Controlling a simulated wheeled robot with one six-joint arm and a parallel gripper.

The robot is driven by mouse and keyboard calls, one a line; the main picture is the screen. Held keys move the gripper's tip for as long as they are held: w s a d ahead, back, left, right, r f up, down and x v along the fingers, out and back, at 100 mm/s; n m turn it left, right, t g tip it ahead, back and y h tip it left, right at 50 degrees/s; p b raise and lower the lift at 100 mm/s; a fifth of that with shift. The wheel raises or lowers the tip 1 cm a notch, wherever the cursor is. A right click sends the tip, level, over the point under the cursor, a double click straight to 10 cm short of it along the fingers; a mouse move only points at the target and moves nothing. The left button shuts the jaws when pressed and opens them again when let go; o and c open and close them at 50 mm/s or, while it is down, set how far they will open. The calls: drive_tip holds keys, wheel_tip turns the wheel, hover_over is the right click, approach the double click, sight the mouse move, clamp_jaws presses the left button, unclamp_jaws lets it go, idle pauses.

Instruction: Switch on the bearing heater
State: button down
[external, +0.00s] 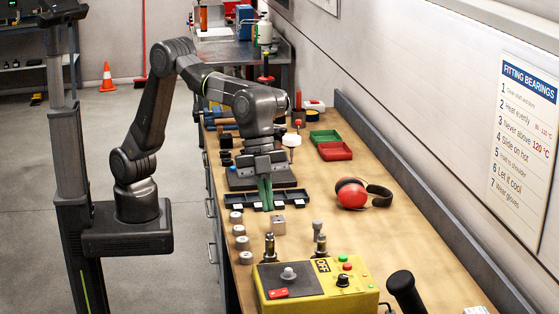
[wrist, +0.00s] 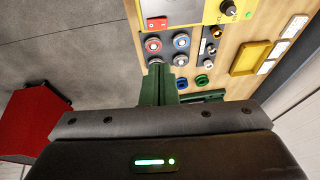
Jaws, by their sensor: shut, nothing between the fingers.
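The bearing heater (external: 357,280) is a yellow box at the near end of the bench. Its top has a dark plate with a grey knob, a red switch (external: 278,293), an OFF label, a black dial (external: 342,281), and a green and a red button. In the wrist view the heater's yellow face (wrist: 199,10) is at the top, cut off by the frame, with the red switch (wrist: 156,23) at its left. My gripper (external: 266,205) has green fingers, shut and empty, pointing down over the dark trays beyond the heater. The fingers (wrist: 158,85) also show in the wrist view, apart from the heater.
Several small metal cylinders (external: 240,243) line the bench's left edge. Two upright metal fittings (external: 270,246) stand just behind the heater. Red ear defenders (external: 352,194) lie right of my gripper. A black handle (external: 406,291) stands right of the heater. Bare wood is clear mid-bench.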

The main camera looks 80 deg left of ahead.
drive_tip(key=shift+y, duration=0.3)
drive_tip(key=d+f, duration=0.1)
drive_tip(key=w+d+f+b, duration=0.2)
drive_tip(key=shift+f, duration=0.4)
drive_tip(key=shift+s, duration=0.1)
drive_tip(key=p, duration=0.2)
hover_over(285, 291)
drive_tip(key=f, duration=1.2)
drive_tip(key=shift+s+a, duration=0.2)
drive_tip(key=shift+a, duration=0.15)
drive_tip(key=shift+w+f, duration=0.15)
drive_tip(key=shift+f, duration=0.6)
drive_tip(key=shift+f, duration=0.1)
drive_tip(key=shift+w+f, duration=0.1)
drive_tip(key=shift+f, duration=0.2)
